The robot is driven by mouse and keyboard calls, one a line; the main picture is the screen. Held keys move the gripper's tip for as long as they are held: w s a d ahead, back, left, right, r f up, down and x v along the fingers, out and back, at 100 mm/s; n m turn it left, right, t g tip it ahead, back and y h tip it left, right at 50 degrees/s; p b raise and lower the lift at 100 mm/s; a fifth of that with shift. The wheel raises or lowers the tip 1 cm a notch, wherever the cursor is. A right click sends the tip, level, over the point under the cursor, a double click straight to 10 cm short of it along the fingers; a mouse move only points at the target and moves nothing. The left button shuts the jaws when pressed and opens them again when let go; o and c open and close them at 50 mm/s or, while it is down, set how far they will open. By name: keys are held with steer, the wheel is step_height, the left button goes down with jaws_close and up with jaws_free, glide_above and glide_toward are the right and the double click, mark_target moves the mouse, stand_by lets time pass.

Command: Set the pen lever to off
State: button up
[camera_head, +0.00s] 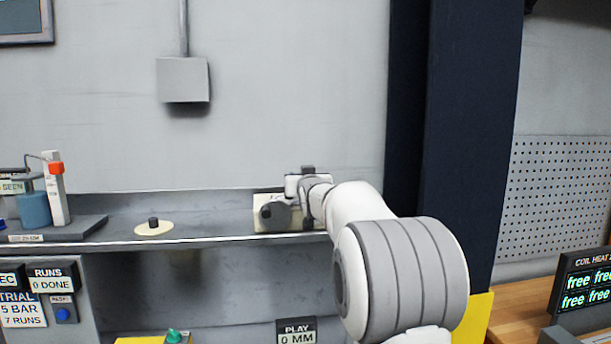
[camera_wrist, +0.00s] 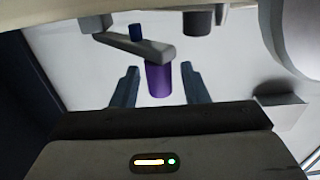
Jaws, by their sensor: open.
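In the wrist view, a grey lever arm (camera_wrist: 135,44) with a purple cylindrical grip (camera_wrist: 159,80) and a small blue peg (camera_wrist: 136,32) lies in front of a pale surface. No label on it is readable, so I cannot confirm that it is the pen lever. My gripper (camera_wrist: 158,67) is open, with one finger on each side of the purple grip and visible gaps on both sides. In the head view, my arm reaches to the shelf near a cream plate (camera_head: 264,220) with a dark round knob (camera_head: 274,213); the fingertips are not clear there.
A recorder-like stand (camera_head: 57,190) with a blue cylinder and red clip stands at left on the shelf (camera_head: 205,236). A black peg on a cream disc (camera_head: 154,227) lies between. A dark post (camera_head: 470,120) rises right of my arm.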

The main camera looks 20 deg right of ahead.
steer(key=shift+c, duration=0.4)
jaws_close()
steer(key=shift+s+d, duration=0.1)
steer(key=shift+d, duration=0.05)
steer(key=shift+a, duration=0.2)
